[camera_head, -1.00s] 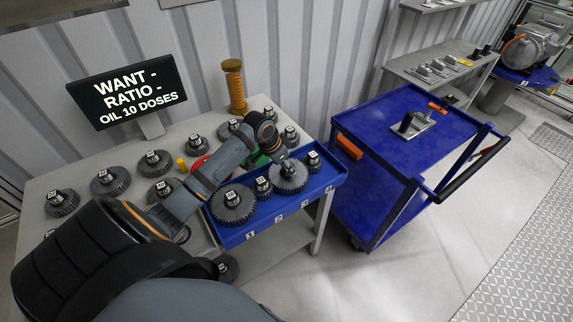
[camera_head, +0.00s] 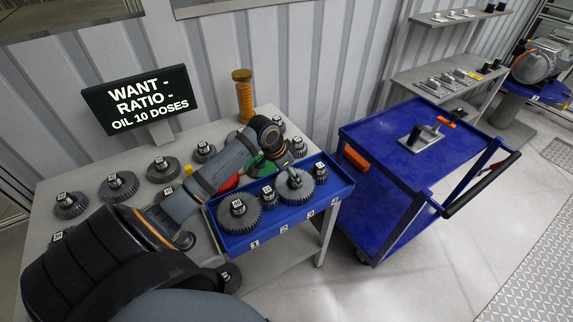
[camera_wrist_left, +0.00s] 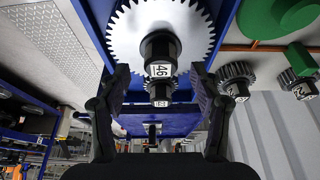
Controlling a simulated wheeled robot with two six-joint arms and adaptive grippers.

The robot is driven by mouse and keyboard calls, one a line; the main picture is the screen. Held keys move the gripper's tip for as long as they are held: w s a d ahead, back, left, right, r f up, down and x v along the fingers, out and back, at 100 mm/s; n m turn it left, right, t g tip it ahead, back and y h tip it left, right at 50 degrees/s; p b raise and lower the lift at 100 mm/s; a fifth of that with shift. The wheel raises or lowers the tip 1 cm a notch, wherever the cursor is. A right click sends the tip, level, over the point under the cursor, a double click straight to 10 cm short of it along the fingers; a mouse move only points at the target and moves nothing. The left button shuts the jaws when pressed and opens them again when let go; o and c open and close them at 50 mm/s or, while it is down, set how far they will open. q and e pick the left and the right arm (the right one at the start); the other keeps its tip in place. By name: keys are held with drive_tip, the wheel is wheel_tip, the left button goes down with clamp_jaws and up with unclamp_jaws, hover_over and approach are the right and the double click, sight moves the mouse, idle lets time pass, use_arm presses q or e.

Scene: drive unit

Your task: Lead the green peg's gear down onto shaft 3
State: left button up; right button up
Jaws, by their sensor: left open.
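A large light grey gear (camera_head: 289,195) sits level in the blue tray (camera_head: 262,237), third in the row, by the tray's label 3. In the left wrist view this gear (camera_wrist_left: 184,20) has a black hub marked 46 (camera_wrist_left: 160,69). My left gripper (camera_head: 295,179) is just above it, and its open fingers (camera_wrist_left: 159,76) stand on either side of the hub, apart from it. The shaft under the gear is hidden. A green part (camera_head: 256,161) shows behind my arm, and a green shape (camera_wrist_left: 285,14) fills the wrist view's upper right. My right gripper is out of view.
In the tray a large dark gear (camera_head: 239,217) and small gears (camera_head: 268,197) (camera_head: 319,173) flank the light one. Several loose gears lie on the grey table (camera_head: 75,235). A sign (camera_head: 140,99) and an amber bottle (camera_head: 244,95) stand behind. A blue cart (camera_head: 385,135) is at right.

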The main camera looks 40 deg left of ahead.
use_arm(q)
drive_tip(key=v, duration=0.9)
drive_tip(key=shift+r, duration=0.35)
drive_tip(key=shift+s, duration=0.1)
